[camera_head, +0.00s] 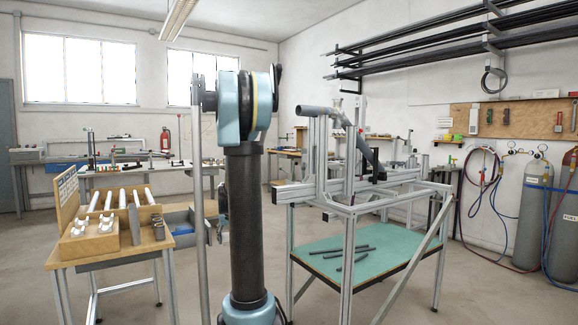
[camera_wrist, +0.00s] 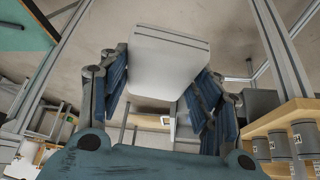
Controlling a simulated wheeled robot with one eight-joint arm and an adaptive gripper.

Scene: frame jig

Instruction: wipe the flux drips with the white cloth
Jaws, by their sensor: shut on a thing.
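My gripper (camera_wrist: 160,86) is shut on a pale, flat, folded piece, which looks like the white cloth (camera_wrist: 168,58). In the wrist view the blue-padded fingers press on its left and right sides, and it hangs over the grey floor. In the head view my arm stands in the middle and my gripper cannot be made out. The metal frame jig (camera_head: 350,190) stands to the right of my arm, with grey tubes (camera_head: 320,112) held on it. I cannot make out any flux drips in either view.
The jig stand has a green lower shelf (camera_head: 320,262) with several dark rods on it. A wooden-topped bench (camera_head: 122,252) with white fittings and tubes stands at left. Gas cylinders (camera_head: 534,212) and hoses are at right. Open floor lies between the bench and the jig.

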